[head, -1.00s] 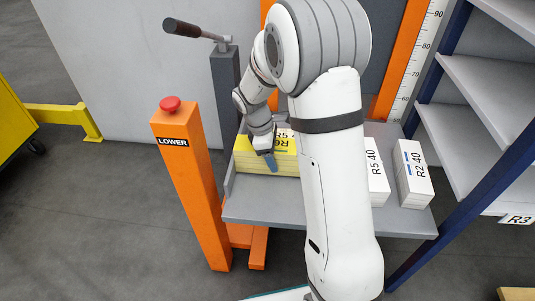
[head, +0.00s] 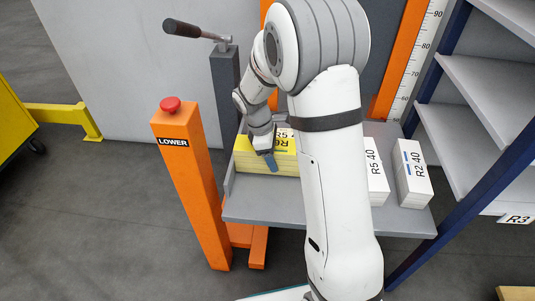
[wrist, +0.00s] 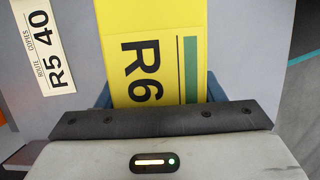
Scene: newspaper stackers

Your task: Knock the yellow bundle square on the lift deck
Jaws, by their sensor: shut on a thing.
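The yellow bundle (head: 252,160), marked R6, lies on the left part of the grey lift deck (head: 262,206). My gripper is shut on the bundle. I cannot tell whether the bundle is clear of the deck.
A white R5 bundle (wrist: 42,40) lies beside the yellow one. White bundles (head: 377,180), one marked R2 (head: 412,172), stand on the deck's right. An orange post (head: 190,180) with a red button stands left of the deck. Grey shelves (head: 490,95) rise at right.

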